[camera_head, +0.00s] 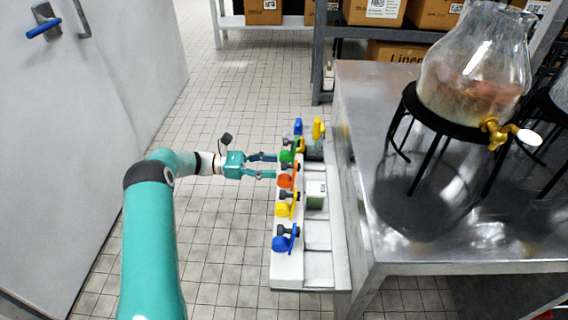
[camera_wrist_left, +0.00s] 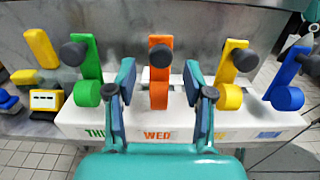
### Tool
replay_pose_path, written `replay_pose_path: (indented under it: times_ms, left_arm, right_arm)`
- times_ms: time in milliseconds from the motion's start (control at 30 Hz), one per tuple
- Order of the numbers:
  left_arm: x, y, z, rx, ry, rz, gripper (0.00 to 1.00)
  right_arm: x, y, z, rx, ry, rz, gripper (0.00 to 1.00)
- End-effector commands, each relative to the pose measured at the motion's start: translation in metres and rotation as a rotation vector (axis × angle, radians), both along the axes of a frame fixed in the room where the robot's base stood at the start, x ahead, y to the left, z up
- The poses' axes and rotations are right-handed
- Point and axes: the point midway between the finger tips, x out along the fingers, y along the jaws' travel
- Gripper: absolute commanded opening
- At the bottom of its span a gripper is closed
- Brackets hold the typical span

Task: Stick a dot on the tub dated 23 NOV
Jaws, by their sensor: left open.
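A small tub (camera_head: 316,201) with a pale top and a green side sits behind the row of dot dispensers in the head view. Its date is too small to read. The white dispenser rail (camera_head: 289,268) carries green, orange (camera_head: 286,181), yellow (camera_head: 283,210) and blue (camera_head: 282,243) dispensers. In the left wrist view, the green dispenser (camera_wrist_left: 87,92) stands above letters starting "TH" and the orange dispenser (camera_wrist_left: 159,92) above "WED". My left gripper (camera_head: 270,166) is open, its fingers on either side of the orange dispenser in the left wrist view (camera_wrist_left: 162,98). Contact is unclear. My right gripper is not visible.
A steel table (camera_head: 385,120) stands right of the rail, with a glass drink dispenser (camera_head: 475,70) on a black stand. Yellow and blue pieces (camera_head: 318,128) stand at the rail's far end. Tiled floor (camera_head: 225,90) is clear left of the rail. A door (camera_head: 80,120) is at left.

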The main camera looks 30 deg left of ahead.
Motion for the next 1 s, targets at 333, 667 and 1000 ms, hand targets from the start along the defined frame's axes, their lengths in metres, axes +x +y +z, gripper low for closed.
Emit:
replay_pose_path:
  times_ms: [333, 667, 1000]
  left_arm:
    - [0.021, -0.036, 0.0, 0.0, 0.0, 0.001, 0.53]
    - [0.024, -0.039, 0.0, 0.0, 0.0, -0.001, 0.53]
    - [0.024, -0.038, 0.0, 0.0, 0.0, 0.0, 0.0]
  right_arm:
    - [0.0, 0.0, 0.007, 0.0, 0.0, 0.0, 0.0]
    - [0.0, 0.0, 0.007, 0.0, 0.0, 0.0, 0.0]
    - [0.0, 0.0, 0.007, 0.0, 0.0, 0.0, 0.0]
